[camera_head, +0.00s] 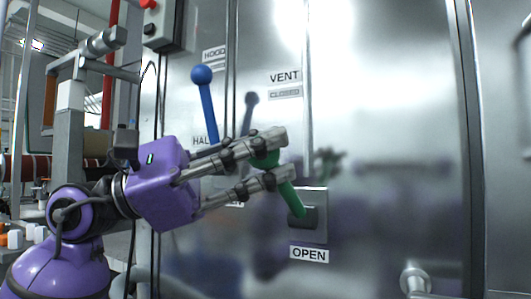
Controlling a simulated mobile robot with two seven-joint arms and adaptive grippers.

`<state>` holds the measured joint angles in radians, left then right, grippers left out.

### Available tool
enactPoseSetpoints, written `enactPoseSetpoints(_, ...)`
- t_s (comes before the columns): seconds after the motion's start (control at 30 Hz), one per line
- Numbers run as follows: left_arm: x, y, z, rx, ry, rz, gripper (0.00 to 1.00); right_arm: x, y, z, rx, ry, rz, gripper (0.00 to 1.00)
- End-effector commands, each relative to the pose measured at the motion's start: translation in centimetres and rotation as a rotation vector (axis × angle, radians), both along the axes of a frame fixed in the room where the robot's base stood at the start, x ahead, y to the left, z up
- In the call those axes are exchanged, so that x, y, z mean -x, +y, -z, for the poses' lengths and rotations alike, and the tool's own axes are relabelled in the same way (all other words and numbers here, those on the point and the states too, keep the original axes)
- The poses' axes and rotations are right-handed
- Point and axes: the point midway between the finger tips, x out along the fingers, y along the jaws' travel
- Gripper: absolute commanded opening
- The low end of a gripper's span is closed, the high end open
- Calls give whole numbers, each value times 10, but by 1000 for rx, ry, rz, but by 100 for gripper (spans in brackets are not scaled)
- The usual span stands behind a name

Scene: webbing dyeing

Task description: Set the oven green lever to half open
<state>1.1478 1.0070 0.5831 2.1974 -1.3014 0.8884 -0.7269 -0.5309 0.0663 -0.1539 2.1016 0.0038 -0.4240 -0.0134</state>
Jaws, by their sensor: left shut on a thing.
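The green lever (290,194) sits on a metal plate on the oven front, above the "OPEN" label (309,254). It slants up and left from its pivot (303,217). My left gripper (280,160) is shut on the lever near its upper end, and the fingers hide most of the green knob. A "VENT" label (284,77) with a smaller plate under it is above the lever. A partly covered label starting "HAL" (200,141) is left of it, behind my gripper. My right gripper is not in view.
A blue lever (208,105) with a ball knob stands close above my left gripper, below the "HOOD" label (214,53). A control box with a red button (148,4) is at upper left. A metal knob (415,281) is at lower right. The steel oven door reflects the arm.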

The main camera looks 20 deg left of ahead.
Motion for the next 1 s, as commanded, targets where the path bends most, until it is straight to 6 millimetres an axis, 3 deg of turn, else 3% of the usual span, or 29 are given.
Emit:
enactPoseSetpoints(0.2,-2,1,0,2,2,-3,0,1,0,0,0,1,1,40)
enactPoseSetpoints(0.23,-2,1,0,2,2,-3,29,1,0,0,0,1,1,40)
enactPoseSetpoints(0.37,-2,1,0,2,2,-3,44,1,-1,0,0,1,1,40)
enactPoseSetpoints(0.73,1,5,1,2,2,-2,44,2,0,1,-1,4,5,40)
enactPoseSetpoints(1.0,21,46,17,4,5,-4,44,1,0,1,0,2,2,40)
